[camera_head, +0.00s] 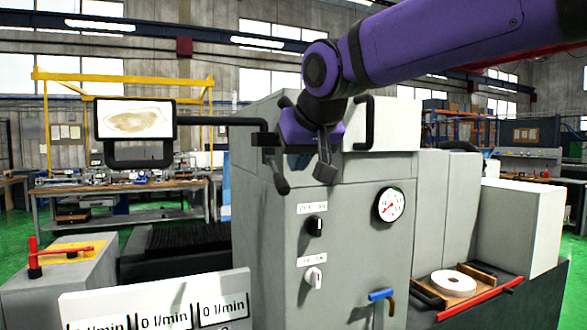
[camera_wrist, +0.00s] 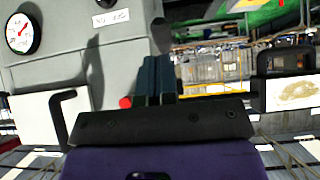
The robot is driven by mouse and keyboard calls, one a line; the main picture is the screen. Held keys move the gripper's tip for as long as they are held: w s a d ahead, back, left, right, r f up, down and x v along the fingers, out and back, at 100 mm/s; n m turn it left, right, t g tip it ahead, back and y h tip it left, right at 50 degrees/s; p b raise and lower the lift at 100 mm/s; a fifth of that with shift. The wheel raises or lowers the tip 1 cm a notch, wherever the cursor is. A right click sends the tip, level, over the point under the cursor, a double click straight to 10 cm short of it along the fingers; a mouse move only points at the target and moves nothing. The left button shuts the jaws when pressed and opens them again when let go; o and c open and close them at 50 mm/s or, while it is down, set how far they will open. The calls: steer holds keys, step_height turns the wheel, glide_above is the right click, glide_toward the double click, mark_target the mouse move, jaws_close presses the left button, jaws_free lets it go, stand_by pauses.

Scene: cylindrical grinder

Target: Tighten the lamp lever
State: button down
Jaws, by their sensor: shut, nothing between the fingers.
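My gripper (camera_head: 326,172) hangs in front of the upper part of the grey machine cabinet (camera_head: 350,240), with its fingers pointing down. In the wrist view the dark fingers (camera_wrist: 156,65) are together, with nothing seen between them. A small red tip (camera_wrist: 125,102) shows close beside the finger bases; I cannot tell what it belongs to. A black lever-like part (camera_head: 281,182) shows just left of the fingers in the head view. I cannot tell for sure whether it is the lamp lever; my gripper hides part of this area.
A monitor (camera_head: 135,120) hangs at the left on a black arm. A black handle (camera_head: 364,122), a gauge (camera_head: 390,204) and two knobs, upper (camera_head: 315,226) and lower (camera_head: 314,278), are on the cabinet. A red lever (camera_head: 62,251) stands at far left, a grinding wheel (camera_head: 453,283) at right.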

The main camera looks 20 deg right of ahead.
steer(key=s+r, duration=0.3)
steer(key=s, duration=0.4)
steer(key=shift+r, duration=0.2)
steer(key=s+d+f+g, duration=0.1)
steer(key=s+d+f, duration=0.1)
steer(key=s+f, duration=0.2)
steer(key=s+d+f+g, duration=0.1)
steer(key=s+d+f, duration=0.2)
steer(key=f, duration=0.6)
steer(key=s+d+f+g, duration=0.1)
steer(key=s+d+f, duration=0.1)
steer(key=s+f, duration=0.3)
step_height(320, 180, down, 2)
steer(key=shift+d+f+g, duration=0.1)
steer(key=shift+d+g, duration=0.15)
steer(key=shift+g, duration=0.15)
steer(key=shift+d, duration=0.1)
